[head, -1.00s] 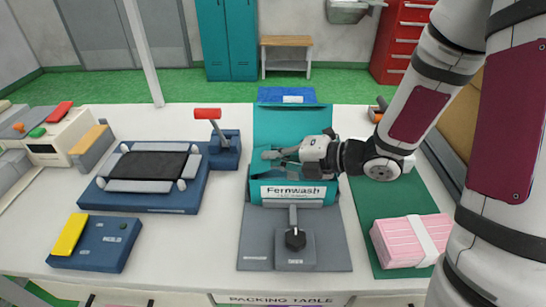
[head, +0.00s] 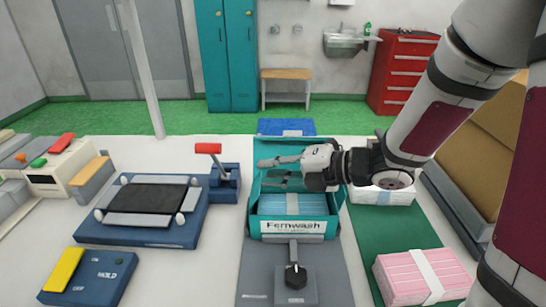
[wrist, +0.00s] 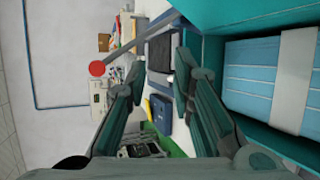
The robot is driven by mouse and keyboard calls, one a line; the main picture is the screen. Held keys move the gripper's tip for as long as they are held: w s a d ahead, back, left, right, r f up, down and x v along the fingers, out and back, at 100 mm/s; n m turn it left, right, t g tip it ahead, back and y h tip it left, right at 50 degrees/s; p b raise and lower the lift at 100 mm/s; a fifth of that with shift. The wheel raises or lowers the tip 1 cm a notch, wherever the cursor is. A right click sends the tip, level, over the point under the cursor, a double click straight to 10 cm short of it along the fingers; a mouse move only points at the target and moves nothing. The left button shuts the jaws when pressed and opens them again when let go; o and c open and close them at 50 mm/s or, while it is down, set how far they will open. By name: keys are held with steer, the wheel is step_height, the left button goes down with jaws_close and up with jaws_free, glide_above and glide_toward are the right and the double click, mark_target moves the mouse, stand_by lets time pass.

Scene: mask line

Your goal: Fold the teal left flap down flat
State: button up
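The teal box (head: 257,222) with a "Fernwash" front label stands open on the packing table. A light-blue stack (head: 293,204) with a white band lies inside; it also shows in the wrist view (wrist: 262,85). My gripper (head: 268,174) is over the rear left part of the box, fingers pointing left, open. In the wrist view its fingers (wrist: 158,88) are apart with nothing held between them. A teal strip (wrist: 208,50) of the box's side is right of the fingers; I cannot tell whether it is the left flap or the wall. In the head view the left flap cannot be clearly made out.
A grey fixture with a black knob (head: 295,276) stands in front of the box. Left are a blue press base (head: 110,233) and a red-handled lever (head: 208,148). Right are a green mat (head: 362,240) and a pink stack (head: 405,280).

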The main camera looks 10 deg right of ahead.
steer(key=shift+r, duration=2)
